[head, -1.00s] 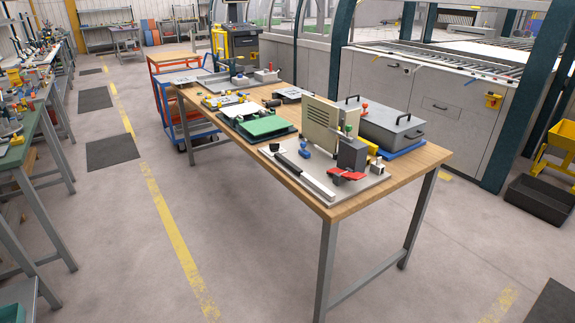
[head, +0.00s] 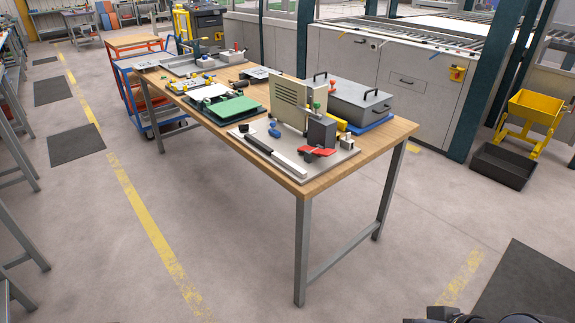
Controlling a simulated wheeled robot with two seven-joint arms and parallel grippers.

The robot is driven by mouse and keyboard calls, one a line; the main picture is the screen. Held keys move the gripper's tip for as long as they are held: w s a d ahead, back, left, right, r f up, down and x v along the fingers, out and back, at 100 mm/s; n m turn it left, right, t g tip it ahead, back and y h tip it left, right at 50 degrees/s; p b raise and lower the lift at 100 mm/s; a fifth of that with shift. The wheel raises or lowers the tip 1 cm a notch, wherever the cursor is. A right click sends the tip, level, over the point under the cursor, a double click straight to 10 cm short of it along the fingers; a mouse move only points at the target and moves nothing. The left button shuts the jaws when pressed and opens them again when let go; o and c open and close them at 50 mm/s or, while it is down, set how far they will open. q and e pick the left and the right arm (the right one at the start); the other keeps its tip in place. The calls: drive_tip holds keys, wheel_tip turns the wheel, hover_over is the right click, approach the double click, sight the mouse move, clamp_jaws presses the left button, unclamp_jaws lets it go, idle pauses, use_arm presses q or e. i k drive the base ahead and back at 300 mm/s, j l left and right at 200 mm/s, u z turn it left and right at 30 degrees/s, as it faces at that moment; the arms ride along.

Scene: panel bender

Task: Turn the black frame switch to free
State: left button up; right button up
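A wooden workbench (head: 290,178) with grey legs carries several fixtures. A green plate (head: 231,106) lies on a dark frame at its middle. At the near end a grey base plate (head: 342,161) carries a beige louvred panel (head: 290,103), a dark grey block (head: 322,130), a red lever (head: 317,152) and a blue part (head: 275,131). I cannot make out which part is the black frame switch or how it is set; it is too small or hidden. Neither gripper shows clearly; a dark part of my own body is at the bottom right edge.
A grey lidded box (head: 350,104) stands on a blue base at the bench's back right. A blue and orange cart (head: 125,78) stands at its far end. A black bin (head: 502,166) and a yellow hopper (head: 533,108) stand at right. Floor in front is clear.

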sight(243, 128)
drive_tip(key=i+j, duration=0.45)
drive_tip(key=i, duration=0.25)
drive_tip(key=i+j, duration=0.5)
drive_tip(key=i, duration=0.2)
drive_tip(key=i+j+z, duration=0.1)
drive_tip(key=i+j, duration=0.35)
drive_tip(key=i, duration=0.25)
drive_tip(key=i+j, duration=0.5)
drive_tip(key=i, duration=0.2)
